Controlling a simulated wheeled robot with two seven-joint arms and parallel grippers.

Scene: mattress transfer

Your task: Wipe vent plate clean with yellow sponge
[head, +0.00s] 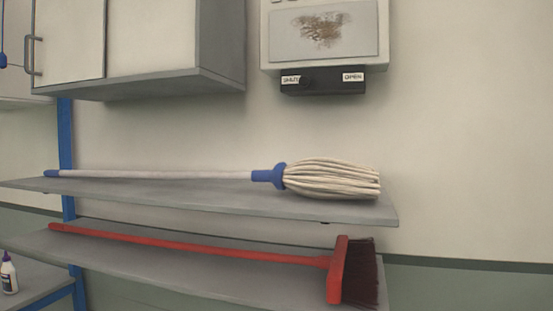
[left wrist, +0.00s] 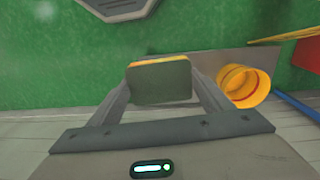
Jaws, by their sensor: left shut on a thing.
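The vent plate (head: 362,42) is a grey panel on a white wall box at the top of the head view. A brown smudge of dirt covers its upper middle. My left gripper (left wrist: 160,86) shows only in the left wrist view. It is shut on the yellow sponge (left wrist: 160,80), which shows a dark green face and a thin yellow edge. The sponge is not in the head view, so its place relative to the plate cannot be told. My right gripper is in neither view.
Below the vent box is a black strip (head: 325,85) with labels, one reading OPEN. A mop (head: 330,178) and a red broom (head: 200,245) lie on two shelves. A wall cabinet (head: 160,40) hangs left. A yellow cylindrical object (left wrist: 240,88) is right of the sponge in the wrist view.

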